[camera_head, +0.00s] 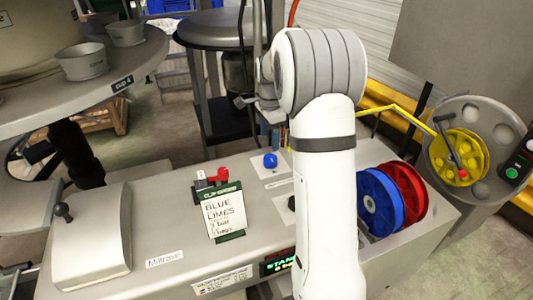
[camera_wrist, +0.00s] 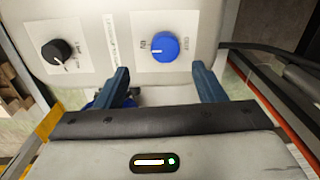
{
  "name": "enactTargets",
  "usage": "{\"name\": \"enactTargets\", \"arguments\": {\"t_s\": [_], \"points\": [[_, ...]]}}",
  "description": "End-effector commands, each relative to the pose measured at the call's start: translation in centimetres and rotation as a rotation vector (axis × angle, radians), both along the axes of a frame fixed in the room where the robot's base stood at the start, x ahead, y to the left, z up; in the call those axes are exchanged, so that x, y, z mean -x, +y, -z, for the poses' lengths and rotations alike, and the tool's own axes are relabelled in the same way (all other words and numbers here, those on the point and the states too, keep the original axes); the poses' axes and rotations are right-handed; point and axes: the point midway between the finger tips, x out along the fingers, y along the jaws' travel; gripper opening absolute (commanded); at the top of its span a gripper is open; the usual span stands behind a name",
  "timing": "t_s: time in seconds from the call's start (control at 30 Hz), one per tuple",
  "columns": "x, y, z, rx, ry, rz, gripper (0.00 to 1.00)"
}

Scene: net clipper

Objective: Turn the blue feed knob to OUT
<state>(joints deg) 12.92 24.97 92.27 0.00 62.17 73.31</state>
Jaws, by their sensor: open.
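The blue feed knob (camera_head: 270,160) stands on a white label plate on the grey machine top, left of my arm. In the wrist view the blue knob (camera_wrist: 166,46) lies just beyond and between my fingertips, apart from them. A white pointer mark on it points to the picture's left. Small lettering sits at the label's left and right sides, too small to read surely. My gripper (camera_wrist: 162,76) is open and empty, its blue fingers to either side below the knob. In the head view my arm hides most of the gripper.
A black knob (camera_wrist: 58,51) on its own label is left of the blue one. A card reading "BLUE LIMES" (camera_head: 224,213) and a red part (camera_head: 213,178) stand left. Blue (camera_head: 380,202) and red reels (camera_head: 404,190) are right of my arm.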

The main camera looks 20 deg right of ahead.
Motion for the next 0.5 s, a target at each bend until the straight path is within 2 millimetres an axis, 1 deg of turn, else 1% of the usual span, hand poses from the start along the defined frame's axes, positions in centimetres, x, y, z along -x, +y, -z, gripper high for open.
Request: {"name": "enactTargets", "arguments": {"t_s": [0.1, 0.27, 0.5], "points": [[-0.8, -0.6, 0.9, -0.002, 0.009, 0.052, 0.63], [-1.0, -0.8, 2.2, -0.003, 0.013, 0.069, 0.63], [-0.9, -0.8, 6.1, -0.004, 0.014, 0.068, 0.63]]}}
